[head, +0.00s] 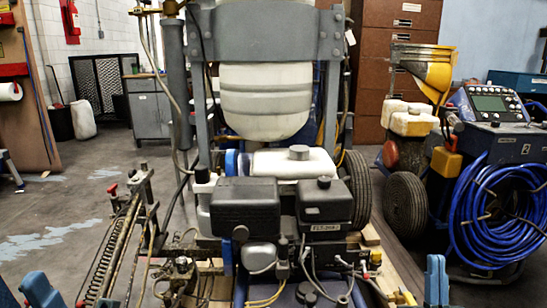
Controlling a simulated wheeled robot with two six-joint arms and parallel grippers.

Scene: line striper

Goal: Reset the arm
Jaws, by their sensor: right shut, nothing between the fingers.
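My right gripper (437,281) shows at the bottom edge, right of centre, as upright blue fingers pressed together. It is shut and empty, in front of the line striper's lower right side. Blue parts at the bottom left corner look like my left gripper (38,289). The frame edge cuts them off, and I cannot tell whether it is open or shut. The line striper (262,105) stands in the middle, with a grey frame, a pale tank and a black engine (246,207). Nothing is seen held in either gripper.
A second machine with a coiled blue hose (500,225) and a control panel (490,103) stands at right. A spring-and-rod assembly (112,250) rises left of the engine. A grey cabinet (150,112) and brown drawers (400,15) stand behind. Open floor lies at left.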

